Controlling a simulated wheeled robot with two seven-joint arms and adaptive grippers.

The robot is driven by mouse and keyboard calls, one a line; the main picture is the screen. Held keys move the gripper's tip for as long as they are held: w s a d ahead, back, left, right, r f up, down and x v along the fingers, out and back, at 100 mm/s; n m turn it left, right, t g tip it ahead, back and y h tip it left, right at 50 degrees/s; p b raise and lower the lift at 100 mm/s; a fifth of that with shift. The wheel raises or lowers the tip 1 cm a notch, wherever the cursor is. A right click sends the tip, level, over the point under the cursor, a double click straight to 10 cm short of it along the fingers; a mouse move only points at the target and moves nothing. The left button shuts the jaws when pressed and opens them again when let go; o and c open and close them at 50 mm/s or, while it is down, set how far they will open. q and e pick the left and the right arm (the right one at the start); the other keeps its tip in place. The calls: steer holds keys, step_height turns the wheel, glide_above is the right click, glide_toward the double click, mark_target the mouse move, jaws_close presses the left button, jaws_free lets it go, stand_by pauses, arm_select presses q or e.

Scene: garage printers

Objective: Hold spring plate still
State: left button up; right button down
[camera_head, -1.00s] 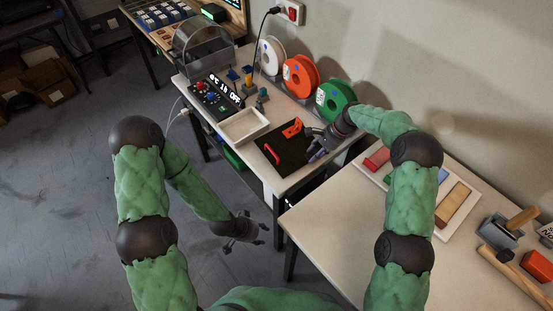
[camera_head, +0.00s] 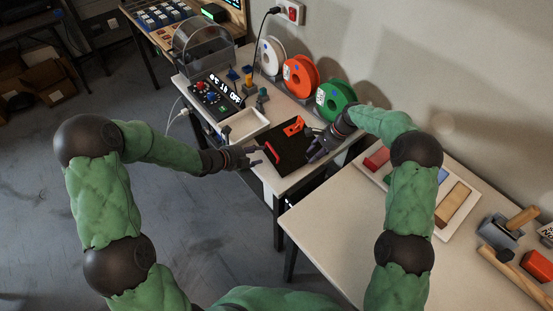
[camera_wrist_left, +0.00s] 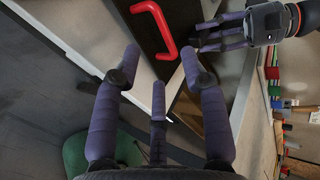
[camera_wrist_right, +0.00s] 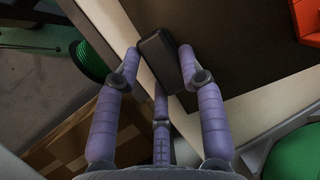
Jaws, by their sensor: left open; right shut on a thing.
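The spring plate (camera_head: 290,157) is a flat black sheet on the white workbench. A red handle-shaped piece (camera_head: 270,152) stands on its left part and also shows in the left wrist view (camera_wrist_left: 160,22). An orange piece (camera_head: 293,126) sits at its far side. My right gripper (camera_wrist_right: 160,58) is shut on a dark tab (camera_wrist_right: 157,50) at the plate's edge. My left gripper (camera_wrist_left: 160,62) is open and empty at the bench's left edge, with its fingertips just short of the red piece. The right hand partly covers the plate's right side in the head view.
White, orange and green spools (camera_head: 334,98) stand along the wall behind. A white tray (camera_head: 246,126) lies left of the plate, near a control box (camera_head: 212,95). A second table (camera_head: 335,225) at the right holds a tray of blocks and tools.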

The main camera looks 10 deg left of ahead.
mark_target(279, 152)
arm_select(q)
steer(key=x, duration=0.8)
steer(key=shift+f, duration=0.1)
steer(key=shift+w+d+f, duration=0.15)
steer(key=shift+d+f, duration=0.05)
steer(key=shift+f, duration=0.05)
steer(key=shift+f, duration=0.1)
jaws_close()
steer(key=shift+d, duration=0.1)
